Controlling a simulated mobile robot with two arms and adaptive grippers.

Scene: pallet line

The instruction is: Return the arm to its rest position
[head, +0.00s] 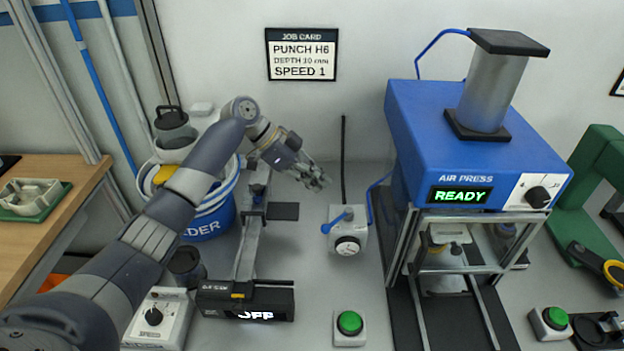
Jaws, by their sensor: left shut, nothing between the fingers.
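My left arm comes in from the lower left and reaches up over the bench. My left gripper (316,178) is at its end, in the air above the bench, left of the blue air press. Its fingers are together with nothing held between them. It looks apart from everything around it. My right gripper does not show.
The blue air press (430,130) reads READY. A blue feeder bucket (212,222) and a narrow rail (250,235) stand near my arm. A valve block (346,232), a green button (350,323) and a speed knob box (160,318) sit on the bench. A job card (301,54) hangs behind.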

